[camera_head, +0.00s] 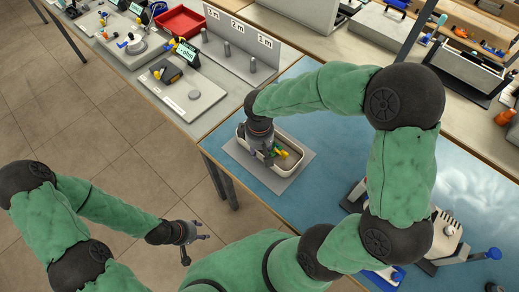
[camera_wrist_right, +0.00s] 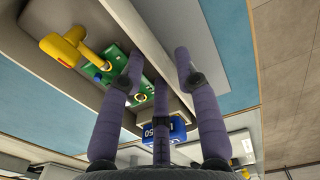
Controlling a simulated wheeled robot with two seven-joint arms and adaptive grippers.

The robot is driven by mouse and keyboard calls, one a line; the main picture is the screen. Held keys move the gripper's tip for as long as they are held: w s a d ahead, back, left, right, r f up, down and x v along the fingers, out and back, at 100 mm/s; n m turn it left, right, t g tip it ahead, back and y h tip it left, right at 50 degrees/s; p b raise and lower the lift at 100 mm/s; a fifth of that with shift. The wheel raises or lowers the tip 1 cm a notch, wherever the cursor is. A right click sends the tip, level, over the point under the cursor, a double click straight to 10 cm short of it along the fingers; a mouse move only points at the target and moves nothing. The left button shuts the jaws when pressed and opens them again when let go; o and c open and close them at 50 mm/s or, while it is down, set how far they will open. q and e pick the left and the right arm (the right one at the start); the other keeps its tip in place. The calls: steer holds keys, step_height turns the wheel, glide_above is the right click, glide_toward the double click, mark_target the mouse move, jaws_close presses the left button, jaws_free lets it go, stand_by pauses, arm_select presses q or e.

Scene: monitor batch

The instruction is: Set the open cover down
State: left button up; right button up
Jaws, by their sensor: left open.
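A shallow beige open-topped tray (camera_head: 243,152) stands on a grey plate on the blue bench top; its wall (camera_wrist_right: 158,62) also shows in the right wrist view. Inside lie a green board (camera_wrist_right: 118,70) and a yellow part (camera_wrist_right: 62,46). No separate open cover can be made out. My right gripper (camera_head: 270,156) points down over the tray, hiding part of its inside. In the right wrist view its fingers (camera_wrist_right: 158,65) are spread, with the tray wall between them and no object clearly gripped. My left gripper (camera_head: 192,243) is open and empty, off the bench over the floor.
A grey stand with short posts (camera_head: 240,62) and a plate with tools (camera_head: 190,92) are behind on a beige bench. A red bin (camera_head: 180,20) is at the back left. A device with blue knobs (camera_head: 447,240) is on the right. The blue bench top (camera_head: 312,125) has free room around the tray.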

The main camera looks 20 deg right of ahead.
step_height(320, 180, up, 12)
steer(key=p, duration=0.4)
steer(key=shift+r, duration=0.15)
stand_by(1.5)
